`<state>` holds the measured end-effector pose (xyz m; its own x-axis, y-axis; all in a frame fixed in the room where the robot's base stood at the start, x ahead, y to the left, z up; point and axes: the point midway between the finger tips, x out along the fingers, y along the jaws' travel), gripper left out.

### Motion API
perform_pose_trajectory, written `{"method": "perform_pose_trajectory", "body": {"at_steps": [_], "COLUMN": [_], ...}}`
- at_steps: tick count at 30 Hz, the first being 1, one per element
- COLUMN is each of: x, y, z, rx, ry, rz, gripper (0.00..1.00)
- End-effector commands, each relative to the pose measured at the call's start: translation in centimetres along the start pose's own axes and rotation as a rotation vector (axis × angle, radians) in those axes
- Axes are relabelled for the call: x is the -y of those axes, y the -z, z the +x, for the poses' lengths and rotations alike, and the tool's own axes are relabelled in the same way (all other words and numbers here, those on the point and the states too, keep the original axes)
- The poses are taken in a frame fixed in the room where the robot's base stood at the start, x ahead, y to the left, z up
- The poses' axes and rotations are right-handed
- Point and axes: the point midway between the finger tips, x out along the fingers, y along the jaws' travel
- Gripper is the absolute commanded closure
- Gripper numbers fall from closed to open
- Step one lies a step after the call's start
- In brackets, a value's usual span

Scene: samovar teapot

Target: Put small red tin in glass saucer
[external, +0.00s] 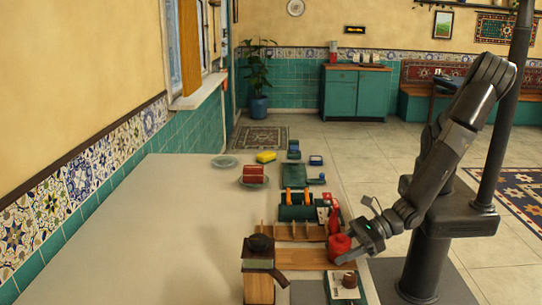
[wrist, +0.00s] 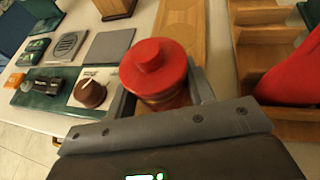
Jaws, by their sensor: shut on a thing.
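The small red tin (wrist: 153,68), round with a knobbed lid, sits between the fingers of my gripper (wrist: 160,98) in the wrist view. My gripper is shut on it; the fingers hide its lower part. In the external view the red tin (external: 338,249) is at the counter's right edge, with my gripper (external: 346,248) at its right side. I cannot tell if it is lifted. A pale, empty saucer (external: 224,161), perhaps the glass one, lies at the far end of the counter. Another saucer (external: 253,183) in front of it carries a red block-like thing (external: 253,173).
A wooden divided tray (external: 290,232) and a green rack (external: 300,212) stand beyond the gripper. A dark-topped wooden box (external: 258,268) stands left of it. A large red object (wrist: 292,78) is close at right. The counter's left side (external: 150,235) is clear.

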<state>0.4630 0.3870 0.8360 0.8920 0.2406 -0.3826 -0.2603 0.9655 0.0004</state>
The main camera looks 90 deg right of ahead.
Motion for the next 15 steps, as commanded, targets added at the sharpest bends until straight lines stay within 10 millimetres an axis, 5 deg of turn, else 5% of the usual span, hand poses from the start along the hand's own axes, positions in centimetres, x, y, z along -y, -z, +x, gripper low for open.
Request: {"method": "perform_pose_trajectory", "body": {"at_steps": [15], "x": [0.0], "y": [-5.2], "z": [-2.1], "rx": [0.002], "ry": [-0.001], "rz": [0.007], "gripper": [0.91]}}
